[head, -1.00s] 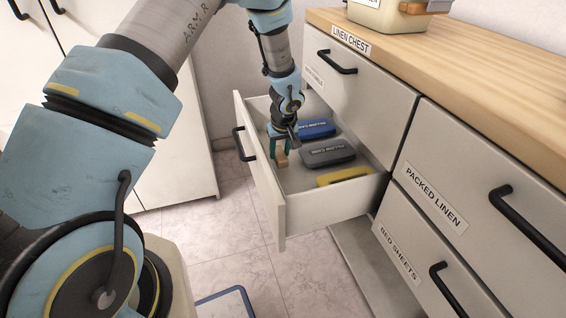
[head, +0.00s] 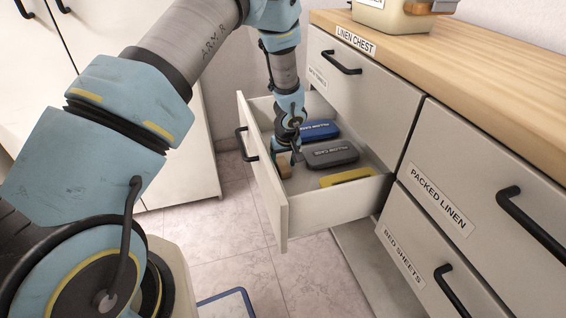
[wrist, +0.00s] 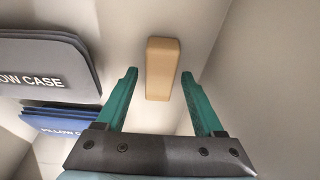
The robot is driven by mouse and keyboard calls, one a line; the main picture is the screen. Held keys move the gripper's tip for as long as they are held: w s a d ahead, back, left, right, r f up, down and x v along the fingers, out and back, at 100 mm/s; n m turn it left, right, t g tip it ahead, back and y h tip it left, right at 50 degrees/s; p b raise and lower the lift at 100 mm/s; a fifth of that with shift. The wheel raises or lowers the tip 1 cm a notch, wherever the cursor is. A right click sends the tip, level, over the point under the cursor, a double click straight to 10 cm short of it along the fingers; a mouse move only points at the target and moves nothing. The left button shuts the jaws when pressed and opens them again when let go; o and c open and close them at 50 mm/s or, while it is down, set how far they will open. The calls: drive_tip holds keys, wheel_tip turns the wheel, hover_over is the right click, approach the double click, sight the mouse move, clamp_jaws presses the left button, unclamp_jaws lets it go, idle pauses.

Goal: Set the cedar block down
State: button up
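The cedar block (head: 285,168), a small tan wooden bar, is inside the open drawer (head: 263,188), near its front panel. In the wrist view the block (wrist: 162,68) lies between and beyond my gripper's teal fingertips, with a gap on each side. My gripper (wrist: 160,78) is open, its fingers apart from the block. In the head view my gripper (head: 284,152) is low in the drawer, just above the block and partly hidden by my wrist. The block appears to rest on the drawer floor.
A grey pillow case (head: 331,154), a blue pillow case (head: 319,130) and a yellow item (head: 346,177) lie in the drawer to the right. The drawer walls stand close around my gripper. The linen chest top (head: 480,85) is at the right.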

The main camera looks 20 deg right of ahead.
sight(286, 171)
drive_tip(key=shift+r, duration=0.55)
drive_tip(key=p+v, duration=0.1)
drive_tip(key=v, duration=1)
drive_tip(key=shift+s+r, duration=0.1)
